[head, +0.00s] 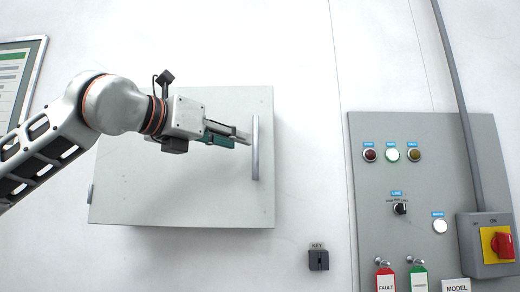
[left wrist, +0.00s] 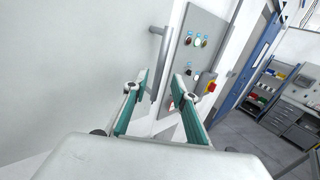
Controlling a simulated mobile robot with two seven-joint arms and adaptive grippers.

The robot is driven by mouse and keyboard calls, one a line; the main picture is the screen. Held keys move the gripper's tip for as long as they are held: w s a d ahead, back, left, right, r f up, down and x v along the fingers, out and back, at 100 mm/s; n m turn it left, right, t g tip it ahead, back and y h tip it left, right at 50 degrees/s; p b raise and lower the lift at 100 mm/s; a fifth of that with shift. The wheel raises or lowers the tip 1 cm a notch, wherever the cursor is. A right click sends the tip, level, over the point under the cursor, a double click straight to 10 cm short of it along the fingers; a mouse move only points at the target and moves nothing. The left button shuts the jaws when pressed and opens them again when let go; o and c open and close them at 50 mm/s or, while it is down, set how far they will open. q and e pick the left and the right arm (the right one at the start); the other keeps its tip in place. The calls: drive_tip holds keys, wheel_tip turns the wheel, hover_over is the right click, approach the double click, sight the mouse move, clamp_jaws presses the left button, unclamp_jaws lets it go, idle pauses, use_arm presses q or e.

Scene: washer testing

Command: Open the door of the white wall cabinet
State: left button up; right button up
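The white wall cabinet (head: 215,198) hangs on the wall in the middle of the head view, its door flat and closed. A vertical grey bar handle (head: 256,150) stands near the door's right edge. My left gripper (head: 243,137) reaches across the door from the left, its fingertips close to the upper half of the handle. In the left wrist view, the gripper (left wrist: 160,78) is open, with the handle (left wrist: 164,60) showing in the gap between its green-padded fingers. I cannot tell whether either finger touches it. My right gripper is not in view.
A grey control panel (head: 420,170) with lamps, tags and a red rotary switch (head: 502,245) is right of the cabinet. A small key box (head: 318,258) is on the wall below right. A framed board (head: 22,75) hangs at left. The wall between cabinet and panel is mostly clear.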

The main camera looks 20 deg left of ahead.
sight(256, 146)
use_arm(q)
drive_tip(key=shift+p+x, duration=0.3)
drive_tip(key=shift+x, duration=3.6)
clamp_jaws()
